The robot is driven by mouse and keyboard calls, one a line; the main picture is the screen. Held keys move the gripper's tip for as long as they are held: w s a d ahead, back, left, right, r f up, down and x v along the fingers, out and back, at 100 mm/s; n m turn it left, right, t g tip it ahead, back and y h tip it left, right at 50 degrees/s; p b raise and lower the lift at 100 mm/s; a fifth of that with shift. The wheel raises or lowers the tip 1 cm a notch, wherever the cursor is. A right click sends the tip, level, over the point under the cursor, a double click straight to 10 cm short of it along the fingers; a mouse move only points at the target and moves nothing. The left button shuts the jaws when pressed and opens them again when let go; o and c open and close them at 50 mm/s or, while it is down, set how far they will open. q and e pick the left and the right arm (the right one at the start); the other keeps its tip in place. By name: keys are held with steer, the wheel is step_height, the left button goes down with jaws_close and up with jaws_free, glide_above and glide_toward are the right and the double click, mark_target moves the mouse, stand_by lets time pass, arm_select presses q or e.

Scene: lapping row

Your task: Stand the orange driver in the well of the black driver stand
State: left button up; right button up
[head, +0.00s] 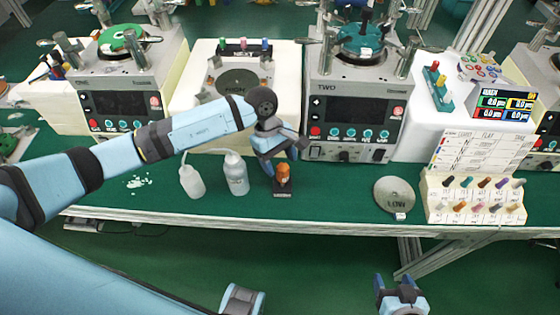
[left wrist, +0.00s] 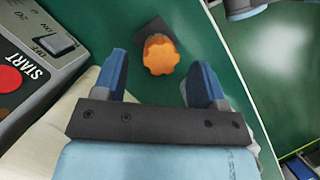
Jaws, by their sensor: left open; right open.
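The orange driver (head: 283,172) stands upright at the black driver stand (head: 283,194) near the table's front edge. In the left wrist view its lobed orange handle (left wrist: 160,56) shows end-on, with part of the black stand (left wrist: 151,29) behind it. The handle hides the well, so I cannot tell how deep the driver sits. My left gripper (head: 284,159) is open and empty, just above and behind the driver. In the left wrist view the handle lies ahead of the gap between its fingers (left wrist: 159,75), touching neither. My right gripper (head: 400,290) is open and empty, low in front of the table.
Two white bottles (head: 236,175) stand left of the stand. A round grey plate (head: 393,194) lies to the right, beside a rack of coloured pegs (head: 475,205). Machine TWO (head: 355,110) stands behind. Green tabletop is clear between stand and plate.

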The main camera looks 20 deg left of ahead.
arm_select(q)
steer(key=b+v, duration=0.1)
steer(key=v, duration=1.2)
